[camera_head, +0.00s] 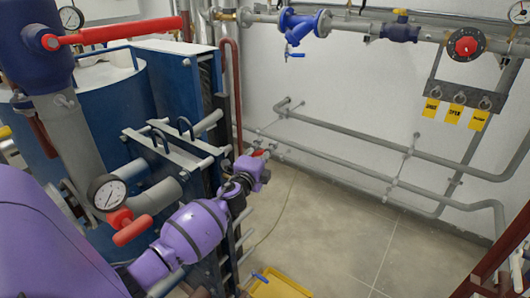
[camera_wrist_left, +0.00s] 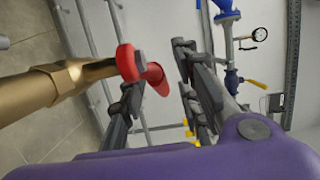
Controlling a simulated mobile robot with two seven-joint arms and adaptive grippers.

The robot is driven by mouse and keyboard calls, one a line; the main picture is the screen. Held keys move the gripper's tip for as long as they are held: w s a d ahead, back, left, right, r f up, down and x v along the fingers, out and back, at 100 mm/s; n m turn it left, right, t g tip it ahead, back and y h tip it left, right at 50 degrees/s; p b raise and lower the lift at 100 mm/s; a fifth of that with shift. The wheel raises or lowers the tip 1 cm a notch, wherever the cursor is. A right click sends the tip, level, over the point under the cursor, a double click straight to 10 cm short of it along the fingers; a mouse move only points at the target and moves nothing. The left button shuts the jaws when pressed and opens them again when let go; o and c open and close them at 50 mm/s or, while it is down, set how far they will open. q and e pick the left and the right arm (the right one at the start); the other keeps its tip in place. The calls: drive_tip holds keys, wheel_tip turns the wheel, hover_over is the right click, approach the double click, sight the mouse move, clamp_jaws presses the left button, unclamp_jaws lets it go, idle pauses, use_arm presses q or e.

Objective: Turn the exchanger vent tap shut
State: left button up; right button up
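The vent tap is a brass body (camera_wrist_left: 62,82) with a red handle (camera_wrist_left: 150,74) in the left wrist view. A small red piece near my gripper in the head view (camera_head: 257,153) appears to be its handle. My left gripper (camera_wrist_left: 160,62) is open. Its two dark fingers stand apart, with the red handle at the near finger and its end reaching into the gap. I cannot tell whether finger and handle touch. In the head view my purple left arm mostly hides the left gripper (camera_head: 262,157). My right gripper is not in view.
The blue plate exchanger (camera_head: 180,75) stands close on the left, with a pressure gauge (camera_head: 107,193) and red-handled valves. Grey pipes (camera_head: 350,160) run low along the back wall. Yellow tags (camera_head: 453,113) hang at the right. The tiled floor (camera_head: 335,235) is mostly clear.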

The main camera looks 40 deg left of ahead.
use_arm(q)
drive_tip(key=v, duration=1.2)
